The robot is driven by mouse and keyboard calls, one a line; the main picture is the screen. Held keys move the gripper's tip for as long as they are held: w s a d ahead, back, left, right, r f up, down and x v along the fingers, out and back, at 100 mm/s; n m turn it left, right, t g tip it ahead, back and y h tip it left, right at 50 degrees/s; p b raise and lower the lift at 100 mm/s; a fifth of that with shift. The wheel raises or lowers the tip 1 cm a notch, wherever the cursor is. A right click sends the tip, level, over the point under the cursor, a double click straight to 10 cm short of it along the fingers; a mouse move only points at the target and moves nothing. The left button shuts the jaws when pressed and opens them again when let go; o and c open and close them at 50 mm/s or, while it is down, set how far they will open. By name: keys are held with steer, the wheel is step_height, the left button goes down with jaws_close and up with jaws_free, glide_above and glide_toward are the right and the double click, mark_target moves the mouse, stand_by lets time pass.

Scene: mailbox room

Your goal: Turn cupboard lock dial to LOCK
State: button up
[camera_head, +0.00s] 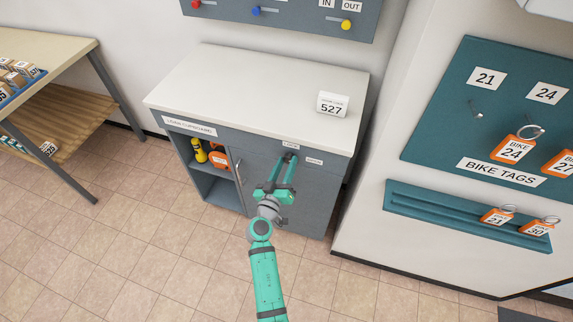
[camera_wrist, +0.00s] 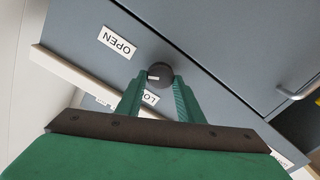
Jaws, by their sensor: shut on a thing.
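The cupboard (camera_head: 305,215) stands against the wall, with its left part open and a closed grey door on the right. The dark round lock dial (camera_wrist: 153,72) is on the cupboard front, with a small pale mark on its face. The OPEN label (camera_wrist: 117,42) is up and left of it in the wrist view. The LOCK label (camera_wrist: 150,98) is just below it, partly covered by a finger. In the head view the LOCK label (camera_head: 290,144) is above my gripper (camera_head: 287,163). My gripper is shut on the dial, a finger on each side. Which label the dial points to is unclear.
A door handle (camera_head: 239,172) is left of my gripper. A card marked 527 (camera_head: 332,104) stands on the cupboard top. A teal bike tag board (camera_head: 450,120) and ledge (camera_head: 440,208) are on the wall at right. A wooden table (camera_head: 40,55) stands at left.

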steer(key=n, duration=0.6)
steer(key=shift+a+f+n, duration=0.1)
steer(key=shift+f+n, duration=0.05)
steer(key=shift+n, duration=0.15)
steer(key=n, duration=0.6)
steer(key=shift+f, duration=0.1)
stand_by(0.3)
steer(key=o, duration=1)
steer(key=v, duration=1)
steer(key=shift+s+a, duration=0.15)
steer(key=shift+s, duration=0.25)
